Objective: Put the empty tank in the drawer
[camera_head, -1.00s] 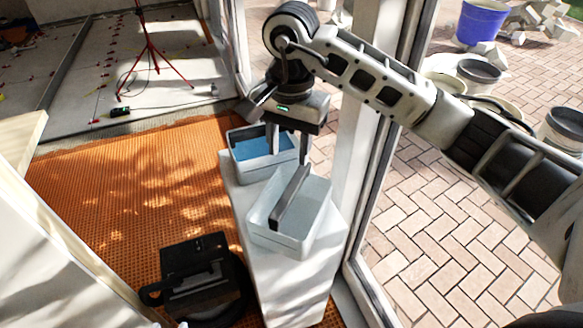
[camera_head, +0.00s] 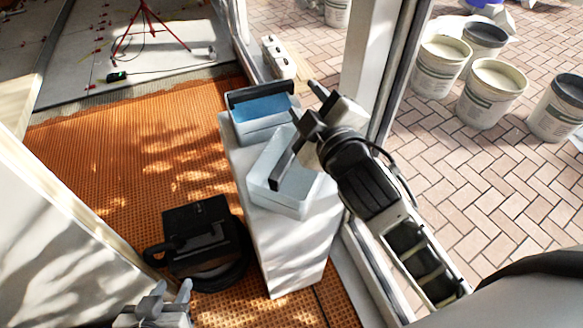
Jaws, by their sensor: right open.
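My left gripper (camera_head: 172,289) is at the bottom left edge, fingers apart and empty. I cannot make out a drawer.
A black machine (camera_head: 203,240) stands on the orange mat (camera_head: 130,185) left of the pedestal. A window frame post (camera_head: 373,60) rises close to the right. Buckets (camera_head: 490,95) stand on the paving outside. A red tripod (camera_head: 148,30) is at the back.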

